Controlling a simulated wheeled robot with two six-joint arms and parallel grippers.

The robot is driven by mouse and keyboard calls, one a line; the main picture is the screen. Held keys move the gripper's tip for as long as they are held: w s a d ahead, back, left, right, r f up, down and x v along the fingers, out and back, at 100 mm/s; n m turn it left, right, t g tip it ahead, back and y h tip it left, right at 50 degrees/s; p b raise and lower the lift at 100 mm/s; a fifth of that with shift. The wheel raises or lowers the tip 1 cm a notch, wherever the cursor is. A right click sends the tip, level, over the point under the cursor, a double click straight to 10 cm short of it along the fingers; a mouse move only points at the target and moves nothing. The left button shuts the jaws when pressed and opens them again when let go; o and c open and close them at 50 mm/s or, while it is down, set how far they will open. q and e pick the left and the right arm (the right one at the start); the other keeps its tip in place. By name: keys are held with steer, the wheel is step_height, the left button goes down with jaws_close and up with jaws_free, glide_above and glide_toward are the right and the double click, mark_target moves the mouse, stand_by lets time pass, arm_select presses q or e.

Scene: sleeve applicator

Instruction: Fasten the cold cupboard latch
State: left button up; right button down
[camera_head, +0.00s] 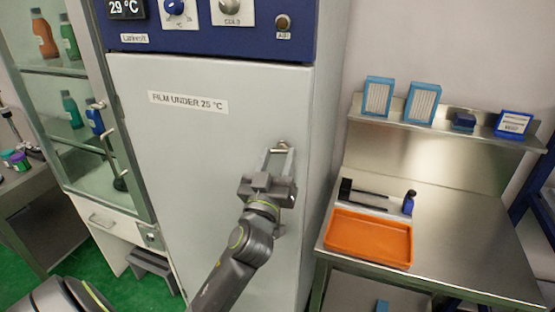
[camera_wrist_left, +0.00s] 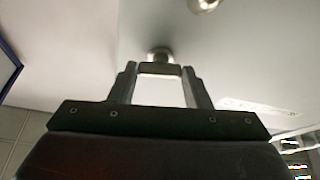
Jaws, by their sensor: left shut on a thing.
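The cold cupboard (camera_head: 190,130) is a tall pale cabinet with a blue control panel on top, and its door looks closed. My left gripper (camera_head: 278,152) is at the door's right side, its fingers shut on the metal latch (camera_head: 283,145). In the left wrist view, the left gripper (camera_wrist_left: 160,72) has a short bar between its fingertips, with a round metal stud (camera_wrist_left: 160,54) just behind it. A second round metal knob (camera_wrist_left: 204,4) shows at the top edge of that view. Most of the latch is hidden by the gripper. My right gripper is in neither view.
A steel bench (camera_head: 462,238) stands to the right with an orange tray (camera_head: 368,240) and a blue bottle (camera_head: 409,203). A shelf (camera_head: 450,128) above holds several blue boxes. A glass-fronted cabinet (camera_head: 88,165) with bottles stands left of the cupboard.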

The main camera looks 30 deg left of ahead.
arm_select(q)
steer(key=shift+a+m+t+h, duration=0.15)
steer(key=shift+m+h, duration=0.35)
steer(key=shift+m, duration=0.45)
steer(key=shift+m+t+h, duration=0.15)
steer(key=shift+m+h, duration=0.35)
steer(key=shift+m, duration=0.45)
steer(key=o, duration=1)
steer(key=shift+b+v, duration=1.7)
steer(key=shift+v, duration=7.05)
